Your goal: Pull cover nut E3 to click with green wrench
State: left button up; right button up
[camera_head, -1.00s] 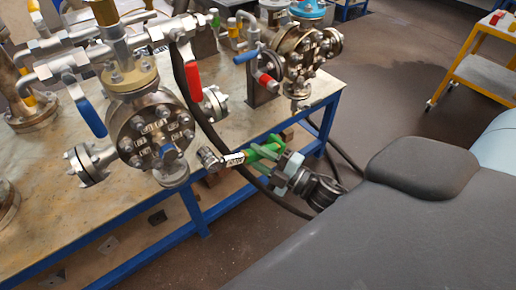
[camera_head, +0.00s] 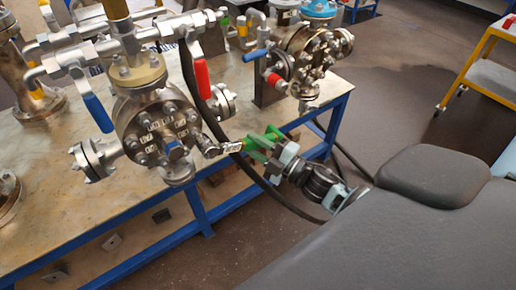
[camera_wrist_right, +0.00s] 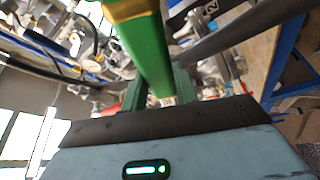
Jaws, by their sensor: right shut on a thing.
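The flanged vessel (camera_head: 158,132) stands on the bench with a round bolted cover facing front. Its nuts carry small labels, too small to read surely, so I cannot tell which is E3. My right gripper (camera_head: 262,144) is shut on the green wrench (camera_head: 250,143), which also fills the upper middle of the right wrist view (camera_wrist_right: 145,45). The wrench's metal head (camera_head: 215,149) points left and reaches the right side of the cover, close to a nut there. I cannot tell whether it sits on that nut. My left gripper is not in view.
A second flanged vessel (camera_head: 312,55) stands behind, with a red-handled valve nearby. A yellow trolley (camera_head: 488,65) stands at the right on open floor.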

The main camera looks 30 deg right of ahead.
jog(key=shift+w+r, duration=0.1)
jog(key=shift+r, duration=0.1)
jog(key=shift+w, duration=1.2)
jog(key=shift+a+f, duration=0.1)
